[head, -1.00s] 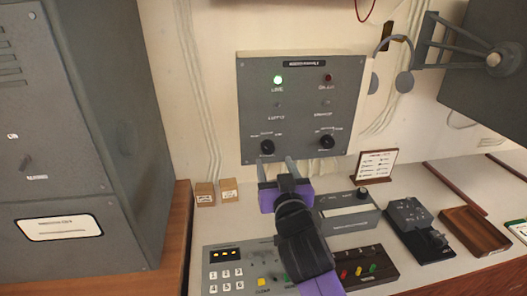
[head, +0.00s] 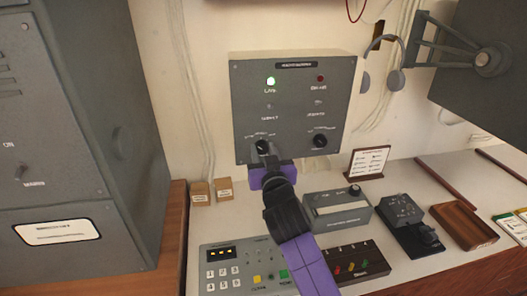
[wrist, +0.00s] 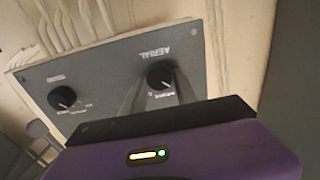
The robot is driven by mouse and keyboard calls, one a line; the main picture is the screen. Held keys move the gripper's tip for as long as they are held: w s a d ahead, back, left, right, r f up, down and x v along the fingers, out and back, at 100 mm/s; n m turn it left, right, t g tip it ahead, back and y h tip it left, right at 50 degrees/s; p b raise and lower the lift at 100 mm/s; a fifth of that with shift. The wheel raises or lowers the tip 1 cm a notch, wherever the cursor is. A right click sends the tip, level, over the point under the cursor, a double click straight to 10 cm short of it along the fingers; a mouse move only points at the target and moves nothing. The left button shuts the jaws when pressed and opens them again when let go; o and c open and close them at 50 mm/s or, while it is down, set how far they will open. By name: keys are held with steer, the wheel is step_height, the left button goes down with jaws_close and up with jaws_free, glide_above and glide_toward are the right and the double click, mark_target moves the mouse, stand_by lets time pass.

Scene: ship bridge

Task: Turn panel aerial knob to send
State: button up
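The grey wall panel (head: 292,105) has two black knobs low on its face. The aerial knob (wrist: 160,76) is the one at the panel's lower left in the head view (head: 262,147); its AERIAL label reads upside down in the wrist view. The white scale marks around it are too small to read for certain. My gripper (wrist: 161,85) is at this knob, with one finger on each side of it. Whether the fingers press on the knob or stand just clear of it cannot be told. In the head view my wrist hides part of the fingers.
The second knob (head: 319,141) sits at the panel's lower right. A green lamp (head: 270,81) is lit above; the red lamp (head: 320,79) looks dark. Below, the desk holds a keypad console (head: 225,262), a grey box (head: 338,212) and a small sign (head: 368,161).

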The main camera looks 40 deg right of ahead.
jaws_close()
steer(key=shift+f+m+b, duration=0.1)
steer(key=shift+m+b, duration=0.2)
steer(key=shift+b, duration=0.15)
steer(key=m+b, duration=0.2)
steer(key=b, duration=0.1)
steer(key=shift+f+m, duration=0.15)
steer(key=shift+m, duration=0.15)
steer(key=m+b, duration=0.4)
steer(key=b, duration=0.1)
steer(key=shift+d+m, duration=0.1)
steer(key=shift+m, duration=0.2)
steer(key=m+b, duration=0.4)
steer(key=m, duration=0.1)
steer(key=shift+s+f, duration=0.1)
steer(key=shift+d+m+b, duration=0.1)
steer(key=shift+m+b, duration=1.85)
steer(key=shift+m, duration=0.55)
